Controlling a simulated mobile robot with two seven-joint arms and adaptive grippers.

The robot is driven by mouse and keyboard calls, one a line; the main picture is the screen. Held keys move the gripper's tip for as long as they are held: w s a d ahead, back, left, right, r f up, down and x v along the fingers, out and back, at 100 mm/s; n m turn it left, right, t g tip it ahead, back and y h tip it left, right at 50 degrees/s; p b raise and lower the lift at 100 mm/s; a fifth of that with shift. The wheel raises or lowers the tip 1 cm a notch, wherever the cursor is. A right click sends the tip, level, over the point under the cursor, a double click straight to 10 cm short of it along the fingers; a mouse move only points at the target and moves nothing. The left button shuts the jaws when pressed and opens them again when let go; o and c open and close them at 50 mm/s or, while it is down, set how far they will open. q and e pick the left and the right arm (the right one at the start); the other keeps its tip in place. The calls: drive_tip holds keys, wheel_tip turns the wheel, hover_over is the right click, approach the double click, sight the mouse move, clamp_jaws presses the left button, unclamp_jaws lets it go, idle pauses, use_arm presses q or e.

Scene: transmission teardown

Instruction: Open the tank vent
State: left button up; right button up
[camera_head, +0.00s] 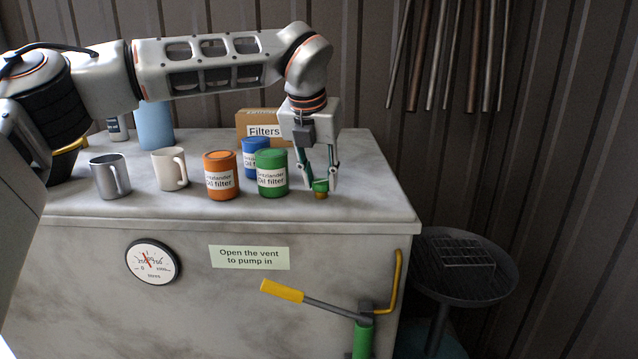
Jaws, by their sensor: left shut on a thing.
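The tank (190,310) is a large grey, stained box with a flat top and a label (249,257) reading "Open the vent to pump in". A small green cap with a brass-coloured base, which looks like the tank vent (320,188), stands on the top near the right front edge. My left gripper (320,184) points down over it, with its fingers shut on the green cap. The fingers hide part of the cap's sides. I cannot tell whether the cap has turned. My right gripper is not in view.
Green (272,174), orange (221,176) and blue (252,158) oil filter cans stand left of the gripper, with a Filters box (262,124) behind. A white mug (170,169) and metal mug (110,177) stand further left. A yellow-handled pump (283,291) is at the front.

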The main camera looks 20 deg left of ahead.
use_arm(q)
drive_tip(key=shift+d+n+y, duration=0.1)
drive_tip(key=shift+n+y, duration=0.3)
drive_tip(key=shift+n, duration=0.5)
drive_tip(key=n+y, duration=0.1)
drive_tip(key=n, duration=0.1)
drive_tip(key=shift+d+n, duration=0.15)
drive_tip(key=shift+n, duration=0.25)
drive_tip(key=n, duration=0.2)
drive_tip(key=n+g+y+p, duration=0.1)
drive_tip(key=n, duration=0.1)
drive_tip(key=shift+w+d+r, duration=0.15)
drive_tip(key=shift+w+n+g+y+p, duration=0.1)
drive_tip(key=shift+n+g+y+p, duration=0.35)
drive_tip(key=shift+n, duration=0.45)
drive_tip(key=shift+n+g+y+p, duration=0.2)
drive_tip(key=shift+n+p, duration=0.3)
drive_tip(key=shift+n, duration=0.4)
drive_tip(key=o, duration=1.1)
